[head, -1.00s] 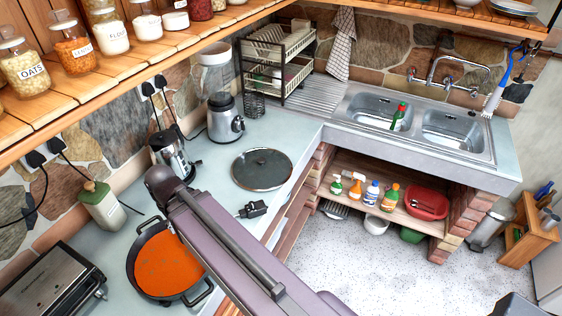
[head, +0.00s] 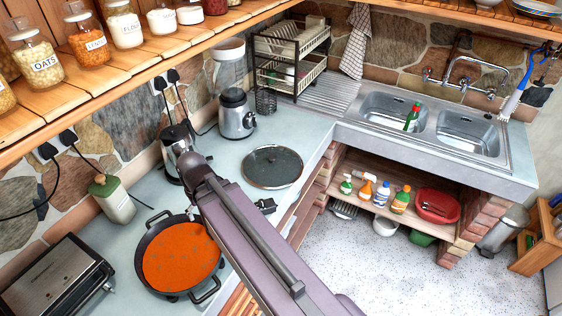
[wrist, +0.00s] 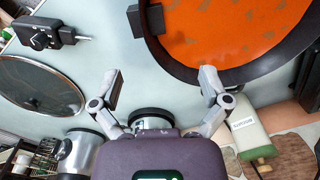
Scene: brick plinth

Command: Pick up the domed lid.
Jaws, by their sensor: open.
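The domed lid (head: 272,166) is a round, dark, see-through lid with a pale metal rim and a small knob. It lies on the pale counter (head: 243,183), beyond the orange pan. In the wrist view the lid (wrist: 38,86) is at the left, partly cut off by the frame edge. My gripper (wrist: 162,76) is open and empty, with its fingers spread over the counter beside the pan. The lid is off to the left of both fingers, apart from them. In the head view my arm hides the gripper.
An orange pan (head: 180,257) with dark handles sits close to my gripper. A black plug-like object (wrist: 45,33) lies between pan and lid. A shelf (head: 130,60) overhangs the counter.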

